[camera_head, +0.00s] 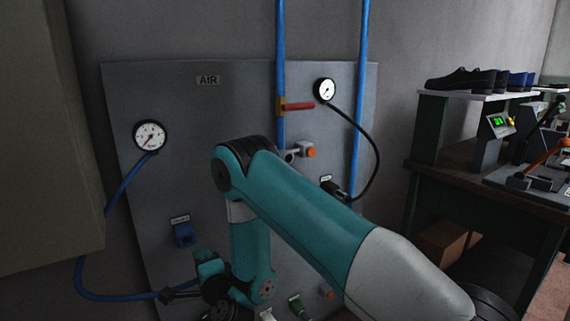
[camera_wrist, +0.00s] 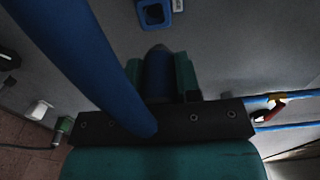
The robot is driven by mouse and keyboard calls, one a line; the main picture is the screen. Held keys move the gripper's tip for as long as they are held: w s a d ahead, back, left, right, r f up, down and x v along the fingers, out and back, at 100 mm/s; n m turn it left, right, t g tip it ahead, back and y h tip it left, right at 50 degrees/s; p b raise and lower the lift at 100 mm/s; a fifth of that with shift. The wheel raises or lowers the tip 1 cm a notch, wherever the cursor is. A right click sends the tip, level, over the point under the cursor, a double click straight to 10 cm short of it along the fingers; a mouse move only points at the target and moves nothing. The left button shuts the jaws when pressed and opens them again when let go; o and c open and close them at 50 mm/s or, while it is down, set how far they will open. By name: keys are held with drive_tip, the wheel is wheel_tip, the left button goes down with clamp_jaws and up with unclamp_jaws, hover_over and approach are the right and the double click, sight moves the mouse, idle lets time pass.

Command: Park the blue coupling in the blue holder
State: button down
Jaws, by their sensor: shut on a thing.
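The blue holder (camera_head: 183,235) is a small blue block under a white label on the left part of the grey panel. In the wrist view the blue holder (camera_wrist: 142,16) shows its dark opening at the top, ahead of the fingertips and apart from them. My gripper (camera_wrist: 160,66) is shut on the blue coupling (camera_wrist: 158,78), which has a dark tip pointing toward the panel. In the head view my gripper (camera_head: 205,275) is just below the blue holder; the coupling is hard to make out there. A blue hose (camera_head: 120,297) runs from the left gauge (camera_head: 150,136) to the gripper.
The hose (camera_wrist: 85,60) crosses the wrist view close to the camera. Lower on the panel (camera_head: 230,110) are a green fitting (camera_head: 297,303) and an orange one (camera_head: 327,291). Blue pipes with a red valve handle (camera_head: 298,106) rise at right. A grey cabinet (camera_head: 45,140) stands left.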

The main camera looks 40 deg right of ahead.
drive_tip(key=shift+w+a+f, duration=0.1)
drive_tip(key=shift+a+f, duration=0.25)
drive_tip(key=shift+a, duration=0.2)
drive_tip(key=shift+w+d+p, duration=0.15)
drive_tip(key=shift+w+p, duration=0.95)
drive_tip(key=shift+w, duration=0.1)
drive_tip(key=shift+w+d+p, duration=0.15)
drive_tip(key=shift+w+p, duration=0.95)
drive_tip(key=shift+w, duration=0.1)
idle(0.4)
drive_tip(key=shift+s, duration=0.45)
idle(1.0)
